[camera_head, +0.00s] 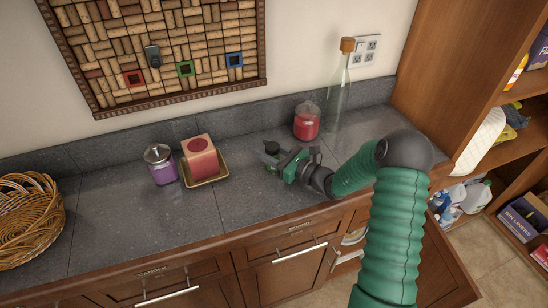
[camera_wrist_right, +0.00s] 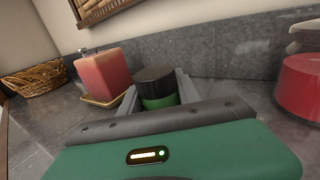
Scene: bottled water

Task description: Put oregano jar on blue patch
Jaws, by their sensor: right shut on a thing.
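A small jar with a black lid (camera_head: 272,147) is between the fingers of my right gripper (camera_head: 271,157), over the middle of the dark counter. In the wrist view the jar's green body (camera_wrist_right: 160,101) shows below its lid, with the gripper's grey fingers on both sides. The gripper is shut on it. Its label is hidden, and I cannot tell whether its base touches the counter. A blue-framed square (camera_head: 234,60) is on the cork board on the wall; no blue patch shows on the counter. My left gripper is not in view.
A red jar (camera_head: 306,125) and tall glass bottle (camera_head: 339,95) stand behind right. A wicker basket (camera_head: 28,225) is far left. The front-middle counter is clear.

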